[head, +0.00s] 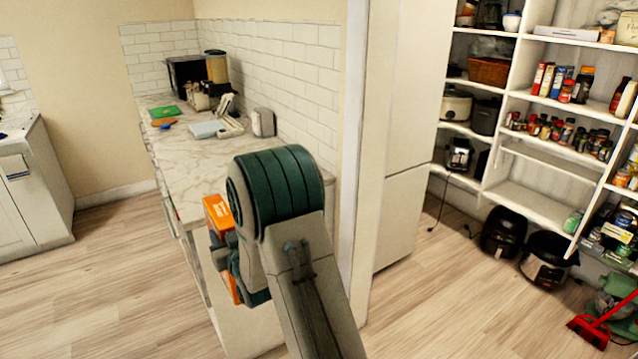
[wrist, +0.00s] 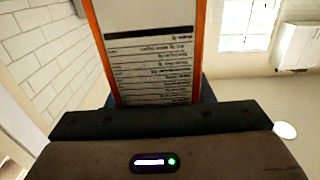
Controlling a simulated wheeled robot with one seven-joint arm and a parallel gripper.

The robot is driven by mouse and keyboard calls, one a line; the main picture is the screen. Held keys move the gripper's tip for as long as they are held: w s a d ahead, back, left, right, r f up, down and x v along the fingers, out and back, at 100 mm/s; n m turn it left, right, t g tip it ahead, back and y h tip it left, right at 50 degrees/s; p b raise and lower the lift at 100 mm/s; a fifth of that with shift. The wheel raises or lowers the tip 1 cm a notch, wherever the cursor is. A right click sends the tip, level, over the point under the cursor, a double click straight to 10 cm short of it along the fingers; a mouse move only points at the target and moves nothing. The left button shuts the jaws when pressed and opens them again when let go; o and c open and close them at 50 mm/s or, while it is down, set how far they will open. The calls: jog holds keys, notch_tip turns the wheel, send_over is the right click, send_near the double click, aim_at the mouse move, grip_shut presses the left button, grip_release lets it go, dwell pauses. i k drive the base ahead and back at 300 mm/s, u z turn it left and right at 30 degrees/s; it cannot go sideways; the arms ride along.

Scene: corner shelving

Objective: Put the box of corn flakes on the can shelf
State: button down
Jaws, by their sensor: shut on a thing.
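An orange box with a white printed panel, which I take for the corn flakes, is in my gripper (head: 228,258). In the head view the box (head: 217,214) shows only in part, left of my arm and in front of the marble counter. My wrist and gripper hide the rest. In the wrist view the box (wrist: 150,40) rises from the shut gripper (wrist: 160,118), its panel of small print facing the camera. The corner shelving (head: 540,140) stands at the right, apart from the gripper. Cans and jars (head: 618,228) show on its lower right shelves; I cannot tell which is the can shelf.
A white wall end and tall cabinet (head: 398,210) stand between my arm and the shelving. Black cookers (head: 503,232) and a red broom (head: 590,328) are on the floor by the shelves. The wood floor (head: 450,310) in front is clear.

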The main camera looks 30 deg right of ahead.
aim_at(529, 205)
jog(key=z, duration=0.4)
jog(key=k, duration=0.55)
jog(key=z, duration=0.95)
jog(key=i, duration=0.7)
jog(key=z, duration=0.55)
jog(key=i, duration=1.55)
jog(key=z, duration=0.2)
jog(key=i, duration=2)
jog(key=u, duration=0.15)
